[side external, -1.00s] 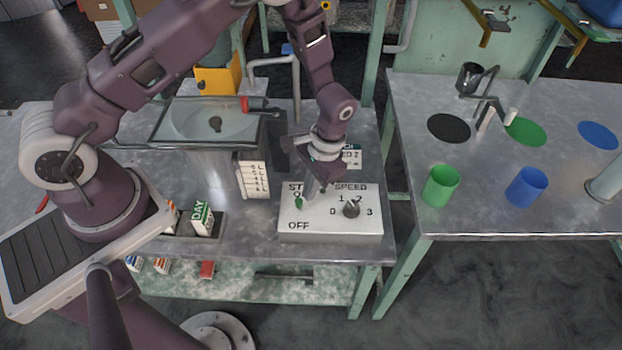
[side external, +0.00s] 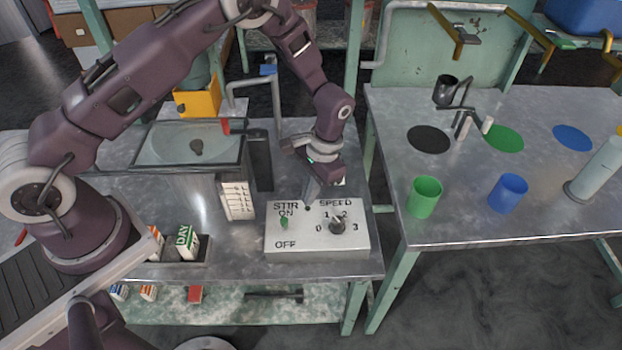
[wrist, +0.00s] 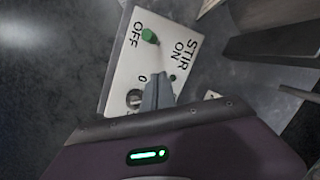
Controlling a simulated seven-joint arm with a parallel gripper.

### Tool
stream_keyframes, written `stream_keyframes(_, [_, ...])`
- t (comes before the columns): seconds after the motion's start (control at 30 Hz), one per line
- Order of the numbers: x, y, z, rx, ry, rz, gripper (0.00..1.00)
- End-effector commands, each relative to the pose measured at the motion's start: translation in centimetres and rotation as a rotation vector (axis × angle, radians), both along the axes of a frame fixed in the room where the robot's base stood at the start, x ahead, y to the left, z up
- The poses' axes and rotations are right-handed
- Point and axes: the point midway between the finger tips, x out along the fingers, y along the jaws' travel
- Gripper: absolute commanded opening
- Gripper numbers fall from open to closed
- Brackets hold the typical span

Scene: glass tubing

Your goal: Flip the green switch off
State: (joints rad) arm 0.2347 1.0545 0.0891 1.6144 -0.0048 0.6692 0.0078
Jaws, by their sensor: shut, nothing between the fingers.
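The green switch (side external: 284,222) stands on a pale control box (side external: 345,245) marked STIR, ON, OFF and SPEED. In the side view it stands close to the ON label, above OFF. In the wrist view the green switch (wrist: 149,36) shows above the fingers, between the OFF and ON labels; its exact tilt is hard to tell. My gripper (side external: 308,206) is shut and empty. Its fingertips point down over the box, to the right of the switch and apart from it, between the switch and the speed knob. The fingers also show in the wrist view (wrist: 160,82).
The speed knob (side external: 337,227) is right of the switch. A glass-topped tank (side external: 165,143) stands behind left, and small cartons (side external: 187,243) sit in a holder at left. A second table holds a green cup (side external: 424,197) and a blue cup (side external: 508,194). Space above the box front is clear.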

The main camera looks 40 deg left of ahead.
Motion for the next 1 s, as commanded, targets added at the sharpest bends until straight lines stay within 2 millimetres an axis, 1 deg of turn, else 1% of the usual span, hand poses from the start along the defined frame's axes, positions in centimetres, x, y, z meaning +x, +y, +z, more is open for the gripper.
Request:
stream_keyframes(0.03, [0.3,-0.4,1.1,-0.001,-0.005,-0.001,0.0])
stream_keyframes(0.2, [0.3,-1.5,5.2,-0.001,-0.005,-0.001,0.0])
stream_keyframes(0.33, [0.3,-2.1,7.7,-0.001,-0.003,-0.001,0.0])
stream_keyframes(0.4, [0.3,-2.4,8.6,-0.001,-0.002,-0.002,0.0])
stream_keyframes(0.5, [0.3,-2.6,9.4,-0.001,-0.002,-0.001,0.0])
stream_keyframes(0.87, [0.3,-2.6,9.8,0.0,0.0,0.0,0.0])
stream_keyframes(0.93, [0.3,-2.4,11.1,-0.008,-0.017,0.007,0.0])
stream_keyframes(0.97, [0.2,-2.3,12.3,-0.016,-0.033,0.013,0.0])
stream_keyframes(1.0, [-0.1,-1.8,14.5,-0.029,-0.061,0.024,0.0])
